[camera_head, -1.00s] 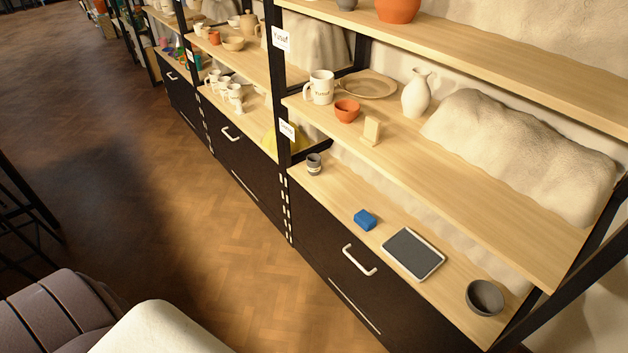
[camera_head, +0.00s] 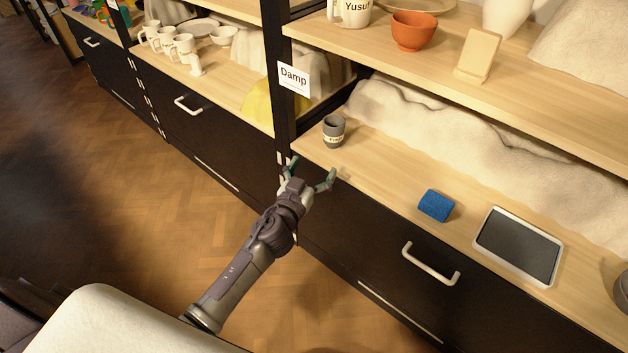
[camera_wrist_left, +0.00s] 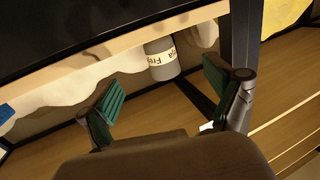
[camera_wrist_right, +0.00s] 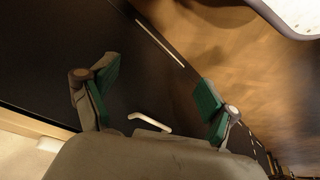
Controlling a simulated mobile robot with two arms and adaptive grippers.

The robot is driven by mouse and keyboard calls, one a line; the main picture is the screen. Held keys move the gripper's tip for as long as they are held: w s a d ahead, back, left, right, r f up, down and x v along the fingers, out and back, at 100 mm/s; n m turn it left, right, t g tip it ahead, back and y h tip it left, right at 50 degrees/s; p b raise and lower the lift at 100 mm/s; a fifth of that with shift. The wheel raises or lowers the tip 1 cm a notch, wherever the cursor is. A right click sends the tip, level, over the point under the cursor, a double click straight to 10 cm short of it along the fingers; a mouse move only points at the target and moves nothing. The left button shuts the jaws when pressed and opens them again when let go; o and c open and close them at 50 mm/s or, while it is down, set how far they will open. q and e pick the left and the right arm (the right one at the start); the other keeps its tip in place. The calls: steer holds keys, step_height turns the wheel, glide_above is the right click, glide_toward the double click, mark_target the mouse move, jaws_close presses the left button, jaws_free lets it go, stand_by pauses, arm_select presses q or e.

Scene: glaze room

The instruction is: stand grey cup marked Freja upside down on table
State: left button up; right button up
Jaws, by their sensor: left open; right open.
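The grey cup (camera_head: 334,133) with a pale label band stands on the light wood counter near its left end, beside the dark shelf post. In the left wrist view the cup (camera_wrist_left: 162,60) shows its label, partly readable as Freja, between the fingers and beyond them. My left gripper (camera_head: 312,176) is open and empty, just in front of the counter's edge and short of the cup. My right gripper (camera_wrist_right: 158,88) is open and empty, facing the dark drawer front; it is not in the head view. The table is the wood counter (camera_head: 385,175).
A blue sponge (camera_head: 436,205) and a framed grey tablet (camera_head: 519,246) lie on the counter to the right. A dark post with a Damp sign (camera_head: 294,78) stands left of the cup. A shelf (camera_head: 420,62) overhangs behind. Counter between cup and sponge is clear.

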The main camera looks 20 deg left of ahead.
mark_target(330, 139)
arm_select(q)
steer(key=w, duration=0.4)
steer(key=w+r+b, duration=0.1)
steer(key=w, duration=0.2)
steer(key=shift+w+d+r, duration=0.1)
steer(key=shift+d, duration=0.2)
steer(key=w+b, duration=0.2)
steer(key=w, duration=0.2)
steer(key=shift+w+d, duration=0.15)
steer(key=shift+w, duration=0.55)
arm_select(e)
steer(key=w+a+r+t+y, duration=0.2)
steer(key=w+a+r+t, duration=0.2)
steer(key=w+r+t, duration=0.4)
steer(key=shift+w+a+r+t, duration=0.25)
steer(key=shift+w+t, duration=0.15)
steer(key=shift+w, duration=1.6)
arm_select(q)
steer(key=c, duration=1.2)
steer(key=shift+c, duration=0.2)
arm_select(e)
steer(key=shift+n, duration=0.3)
